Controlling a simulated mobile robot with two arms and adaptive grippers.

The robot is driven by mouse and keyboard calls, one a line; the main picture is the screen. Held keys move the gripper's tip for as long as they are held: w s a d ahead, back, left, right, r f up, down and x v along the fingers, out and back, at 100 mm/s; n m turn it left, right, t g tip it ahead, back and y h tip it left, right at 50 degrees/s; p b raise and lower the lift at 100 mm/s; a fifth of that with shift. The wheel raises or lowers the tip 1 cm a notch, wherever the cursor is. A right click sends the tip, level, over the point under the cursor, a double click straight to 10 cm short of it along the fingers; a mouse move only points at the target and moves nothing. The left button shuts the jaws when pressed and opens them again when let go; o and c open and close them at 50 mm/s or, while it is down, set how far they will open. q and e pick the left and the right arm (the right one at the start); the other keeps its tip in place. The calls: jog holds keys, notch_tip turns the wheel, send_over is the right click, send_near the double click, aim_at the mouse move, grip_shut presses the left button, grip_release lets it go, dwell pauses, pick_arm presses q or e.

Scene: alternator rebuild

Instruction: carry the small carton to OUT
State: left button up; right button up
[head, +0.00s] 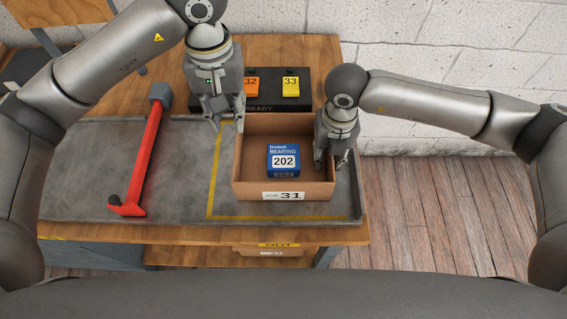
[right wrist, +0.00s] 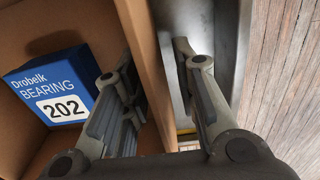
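The small open carton (head: 243,190), labelled JOB 31, stands upright on the grey tray, inside a yellow outline. A blue bearing box marked 202 (head: 283,160) lies in it; it also shows in the right wrist view (right wrist: 55,88). My right gripper (head: 333,163) is open astride the carton's right wall (right wrist: 150,75), one finger inside and one outside, with a gap visible on the outer side. My left gripper (head: 226,122) is open at the carton's far left corner; whether it touches is unclear. A yellow sign (head: 282,245), apparently OUT, shows below the table's front edge, partly hidden.
A red tool with a grey end (head: 145,155) lies on the tray (head: 85,170) to the left. A black READY rack (head: 270,102) behind the carton holds an orange block 32 (head: 252,88) and a yellow block 33 (head: 291,87). Open wooden floor (head: 440,215) is at right.

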notch_tip(320, 180, up, 12)
jog(key=shift+f, duration=0.15)
jog(key=shift+s+f, duration=0.1)
dwell(0.6)
